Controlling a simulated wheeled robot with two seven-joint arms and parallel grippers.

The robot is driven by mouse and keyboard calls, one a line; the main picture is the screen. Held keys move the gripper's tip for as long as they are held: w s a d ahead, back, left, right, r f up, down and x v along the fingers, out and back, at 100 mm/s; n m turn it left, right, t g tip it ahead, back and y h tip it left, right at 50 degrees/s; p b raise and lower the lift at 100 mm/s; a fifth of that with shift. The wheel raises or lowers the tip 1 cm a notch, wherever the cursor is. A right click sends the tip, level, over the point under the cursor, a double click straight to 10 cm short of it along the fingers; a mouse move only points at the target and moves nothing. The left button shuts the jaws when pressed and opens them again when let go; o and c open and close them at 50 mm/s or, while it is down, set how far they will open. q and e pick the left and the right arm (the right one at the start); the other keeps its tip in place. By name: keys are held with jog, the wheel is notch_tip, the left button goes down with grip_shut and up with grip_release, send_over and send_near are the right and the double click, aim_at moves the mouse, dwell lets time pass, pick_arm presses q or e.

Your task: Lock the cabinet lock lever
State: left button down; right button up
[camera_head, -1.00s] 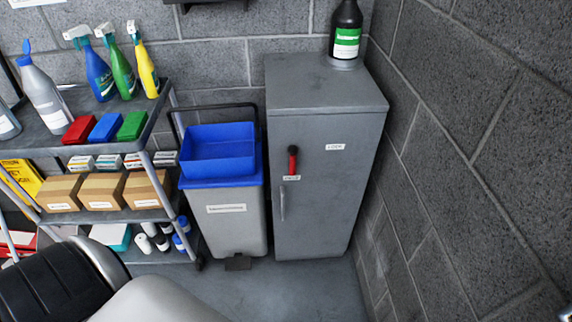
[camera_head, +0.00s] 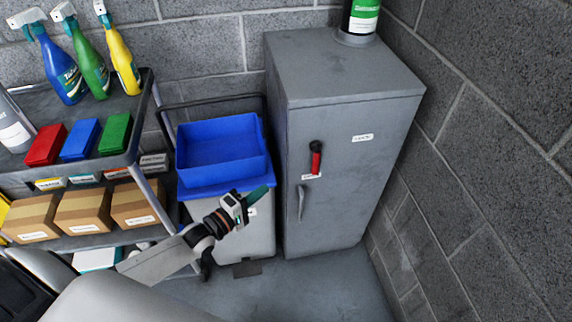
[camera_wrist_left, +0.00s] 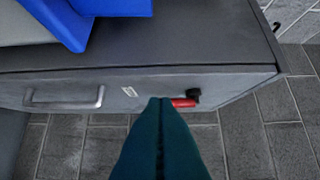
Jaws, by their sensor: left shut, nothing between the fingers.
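The grey cabinet (camera_head: 345,190) stands against the back wall. Its lock lever (camera_head: 316,160) is red with a black pivot at the top and hangs down, near a small label below it. Another label sits to its upper right. My left gripper (camera_head: 262,192) is shut and empty, in front of the bin, to the left of the lever and lower in the picture. In the left wrist view the shut teal fingers (camera_wrist_left: 161,110) point toward the cabinet front. The red lever (camera_wrist_left: 184,102) shows just beyond their tips, partly hidden; contact is not visible. My right gripper is not in view.
A grey bin (camera_head: 262,235) with a blue tray (camera_head: 220,155) stands left of the cabinet. A shelf cart (camera_head: 140,150) with bottles and boxes is further left. The cabinet's handle (camera_head: 301,203) is below the lever. A block wall (camera_head: 490,170) bounds the right.

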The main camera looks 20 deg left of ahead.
aim_at(316, 159)
pick_arm(q)
jog(key=shift+d+r, duration=0.1)
jog(key=shift+r, duration=0.45)
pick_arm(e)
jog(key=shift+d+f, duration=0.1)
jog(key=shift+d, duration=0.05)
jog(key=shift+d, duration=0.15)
pick_arm(q)
jog(key=x, duration=1)
jog(key=d, duration=0.1)
jog(key=w+d, duration=0.1)
jog(key=d, duration=0.1)
jog(key=shift+w, duration=0.15)
jog(key=shift+w+d, duration=0.2)
jog(key=shift+d, duration=0.2)
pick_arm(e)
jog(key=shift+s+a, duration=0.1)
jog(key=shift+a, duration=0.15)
pick_arm(q)
jog(key=shift+d+f, duration=0.15)
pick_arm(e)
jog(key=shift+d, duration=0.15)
